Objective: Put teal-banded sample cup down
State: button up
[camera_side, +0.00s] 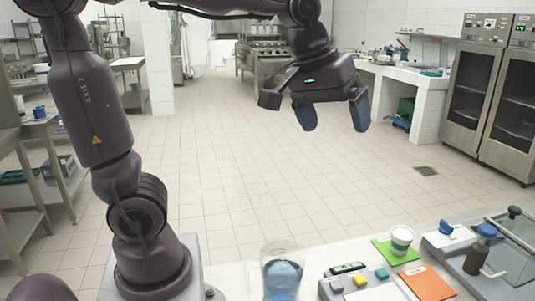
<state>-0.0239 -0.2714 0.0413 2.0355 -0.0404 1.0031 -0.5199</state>
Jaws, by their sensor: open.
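The teal-banded sample cup (402,240) is white with a teal band and stands upright on the green mat (383,253) at the right of the bench. My gripper (335,118) hangs high above the bench, up and to the left of the cup. Its blue fingers are apart with nothing between them. The gripper is well clear of the cup.
A clear jug with blue contents (282,272) stands at the front edge. A panel with coloured buttons (357,280), an orange mat (427,282) and a grey machine with a dark-handled part (478,250) crowd the bench around the cup. The air above is free.

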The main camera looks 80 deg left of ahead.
jog(key=s+f+m, duration=0.2)
jog(key=s+m, duration=0.1)
jog(key=s, duration=0.2)
jog(key=s+d+f+m+t, duration=0.1)
jog(key=s+f+m, duration=0.1)
jog(key=s, duration=0.4)
jog(key=shift+d+f+m, duration=0.25)
jog(key=shift+f+m, duration=0.1)
jog(key=shift+m, duration=0.55)
